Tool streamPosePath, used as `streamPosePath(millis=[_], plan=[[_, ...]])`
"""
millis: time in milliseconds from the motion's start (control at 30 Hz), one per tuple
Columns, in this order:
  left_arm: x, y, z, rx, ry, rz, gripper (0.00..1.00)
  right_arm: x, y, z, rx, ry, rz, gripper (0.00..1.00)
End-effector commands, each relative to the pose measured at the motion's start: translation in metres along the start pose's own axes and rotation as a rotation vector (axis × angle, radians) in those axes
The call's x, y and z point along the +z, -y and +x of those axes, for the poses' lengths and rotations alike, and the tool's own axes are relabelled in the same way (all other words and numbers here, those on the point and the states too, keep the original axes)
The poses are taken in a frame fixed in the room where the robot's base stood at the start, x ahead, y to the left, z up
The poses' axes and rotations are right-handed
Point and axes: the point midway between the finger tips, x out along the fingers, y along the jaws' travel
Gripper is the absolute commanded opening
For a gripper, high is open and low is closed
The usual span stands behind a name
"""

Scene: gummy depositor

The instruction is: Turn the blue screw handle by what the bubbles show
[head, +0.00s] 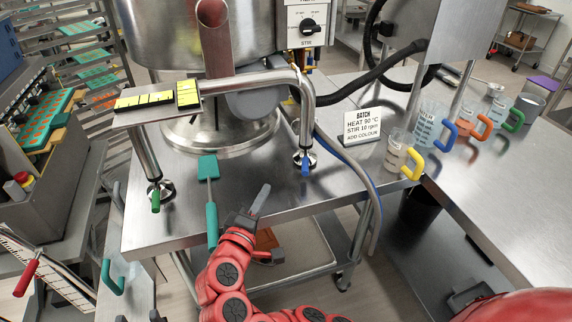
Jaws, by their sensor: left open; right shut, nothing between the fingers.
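The blue screw handle (305,167) hangs at the right foot of a bent steel pipe frame, on the steel table (250,182). A green screw handle (155,201) is at the left foot. Two yellow-green bubble vials lie on a plate on the frame: a longer one (145,100) and a shorter one (188,94). Both show dark marks, but the bubbles are too small to read. My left gripper (263,216) is open and empty at the table's front edge, in front and to the left of the blue handle, apart from it. My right gripper is out of view.
A teal spatula (208,168) lies over the front edge, close to my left gripper. A batch sign (362,126) stands right of the blue handle. Beakers with coloured handles (400,157) stand at the right.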

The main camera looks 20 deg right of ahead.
Motion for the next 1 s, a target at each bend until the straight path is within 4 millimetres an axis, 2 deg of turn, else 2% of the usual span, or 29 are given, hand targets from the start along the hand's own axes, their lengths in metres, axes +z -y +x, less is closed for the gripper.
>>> streamPosePath(millis=[167, 633, 800, 1000], plan=[[0.000, 0.000, 0.001, 0.000, 0.000, 0.000, 0.50, 0.001, -0.003, 0.011, 0.007, 0.007, 0.001, 0.00], [-0.003, 0.001, 0.015, 0.000, 0.000, 0.000, 0.50, 0.004, -0.005, 0.103, 0.005, 0.009, 0.002, 0.00], [-0.004, 0.001, 0.021, 0.000, 0.000, 0.000, 0.50, 0.029, -0.004, 0.107, 0.006, 0.007, 0.000, 0.00], [-0.004, 0.001, 0.023, 0.000, 0.000, 0.000, 0.50, 0.040, -0.003, 0.109, 0.006, 0.004, 0.001, 0.00]])
